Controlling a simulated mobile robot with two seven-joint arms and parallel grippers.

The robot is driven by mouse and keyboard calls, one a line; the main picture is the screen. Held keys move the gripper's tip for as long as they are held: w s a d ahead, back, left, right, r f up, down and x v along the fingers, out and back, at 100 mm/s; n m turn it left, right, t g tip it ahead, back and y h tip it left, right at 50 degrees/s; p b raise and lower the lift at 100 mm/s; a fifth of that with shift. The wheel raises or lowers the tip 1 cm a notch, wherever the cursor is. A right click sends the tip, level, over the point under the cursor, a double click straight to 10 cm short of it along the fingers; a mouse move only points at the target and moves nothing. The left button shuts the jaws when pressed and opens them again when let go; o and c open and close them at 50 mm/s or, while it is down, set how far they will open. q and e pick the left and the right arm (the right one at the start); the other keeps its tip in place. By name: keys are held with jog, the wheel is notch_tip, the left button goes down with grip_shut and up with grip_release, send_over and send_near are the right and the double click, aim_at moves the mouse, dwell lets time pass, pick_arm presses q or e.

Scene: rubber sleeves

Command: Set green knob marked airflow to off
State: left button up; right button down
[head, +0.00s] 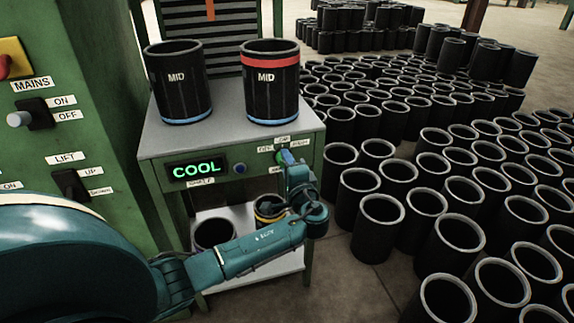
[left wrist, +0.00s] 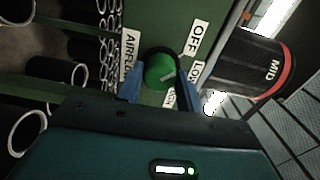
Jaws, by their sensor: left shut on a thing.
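The green airflow knob (head: 280,155) is on the front panel of the grey-topped stand, right of the display reading COOL. In the left wrist view the green knob (left wrist: 157,70) sits among labels AIRFLOW, OFF, LOW and a partly hidden one that seems to read HIGH. Its pale pointer line seems to aim toward LOW. My left gripper (head: 288,158) is at the knob, mostly covering it in the head view. In the wrist view the blue fingers of the left gripper (left wrist: 160,84) are on either side of the knob, shut on it. My right gripper is not in view.
Two black MID sleeves (head: 178,85) stand on the stand's top (head: 222,122), one with a red band (head: 270,62). A blue button (head: 239,169) is left of the knob. A green cabinet with MAINS and LIFT switches stands left. Many black sleeves crowd the floor right.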

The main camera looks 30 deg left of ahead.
pick_arm(q)
jog(key=o, duration=1)
jog(key=p+v, duration=0.1)
jog(key=v, duration=1.2)
jog(key=shift+s, duration=0.1)
